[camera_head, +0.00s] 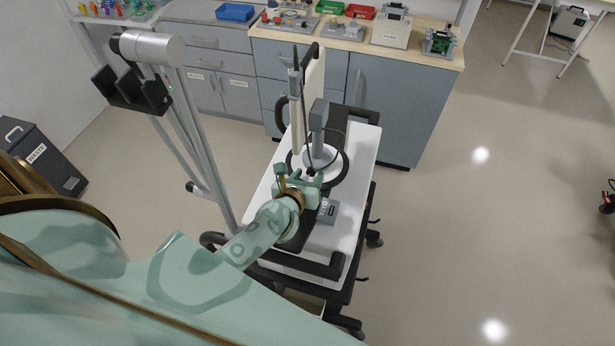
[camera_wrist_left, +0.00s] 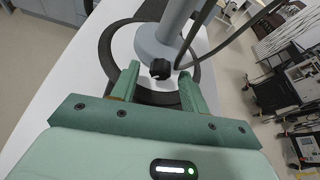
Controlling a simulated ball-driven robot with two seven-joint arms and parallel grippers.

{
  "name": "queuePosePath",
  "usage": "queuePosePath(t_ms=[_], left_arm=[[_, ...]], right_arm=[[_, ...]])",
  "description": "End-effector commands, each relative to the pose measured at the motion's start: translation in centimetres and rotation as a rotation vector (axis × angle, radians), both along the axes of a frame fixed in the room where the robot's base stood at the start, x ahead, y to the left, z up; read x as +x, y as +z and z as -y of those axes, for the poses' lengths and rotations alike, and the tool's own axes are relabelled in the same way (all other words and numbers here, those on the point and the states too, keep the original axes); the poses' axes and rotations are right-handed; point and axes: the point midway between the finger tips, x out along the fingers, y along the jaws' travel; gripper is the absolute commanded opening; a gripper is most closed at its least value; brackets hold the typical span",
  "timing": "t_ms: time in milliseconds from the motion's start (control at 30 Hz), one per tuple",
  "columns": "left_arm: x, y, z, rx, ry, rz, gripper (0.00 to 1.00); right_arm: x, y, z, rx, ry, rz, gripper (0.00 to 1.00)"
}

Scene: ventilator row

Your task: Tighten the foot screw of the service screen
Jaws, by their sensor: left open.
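The service screen (camera_head: 312,85) stands upright on the white cart (camera_head: 362,150), seen nearly edge-on. Its grey post (camera_head: 318,125) rises from a round foot ringed in black. In the left wrist view, a black foot screw (camera_wrist_left: 160,69) sticks out low on the grey post (camera_wrist_left: 160,42). My left gripper (camera_wrist_left: 158,76) is open, its two fingers apart on either side of the screw's line, with the screw near the fingertips. I cannot tell whether they touch it. In the head view my left gripper (camera_head: 312,179) is at the foot's near side and hides the screw. My right gripper is not in view.
A small grey box (camera_head: 327,211) sits on the cart just nearer than the foot. A black cable hangs beside the post. A silver pole stand (camera_head: 195,130) rises left of the cart. A workbench (camera_head: 410,115) is behind.

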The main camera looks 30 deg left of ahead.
Motion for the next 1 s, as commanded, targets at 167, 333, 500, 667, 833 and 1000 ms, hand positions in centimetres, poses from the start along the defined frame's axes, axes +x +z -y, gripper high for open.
queuePosePath(t_ms=[167,333,500,667,833,1000], left_arm=[[-0.03,0.0,0.02,0.0,0.0,0.0,0.42],[-0.05,0.0,0.02,0.0,0.0,0.0,0.0],[-0.06,0.01,0.03,0.004,-0.001,-0.001,0.01],[-0.05,0.05,0.11,0.037,-0.001,-0.009,0.01],[-0.05,0.07,0.2,0.122,0.0,-0.03,0.01],[-0.01,0.08,0.31,0.245,0.0,-0.057,0.01]], right_arm=[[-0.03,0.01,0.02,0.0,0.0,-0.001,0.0],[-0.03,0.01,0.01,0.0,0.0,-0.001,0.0],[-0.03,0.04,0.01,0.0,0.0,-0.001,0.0],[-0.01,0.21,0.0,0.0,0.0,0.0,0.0],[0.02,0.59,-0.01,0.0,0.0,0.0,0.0],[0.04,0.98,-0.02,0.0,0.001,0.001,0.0]])
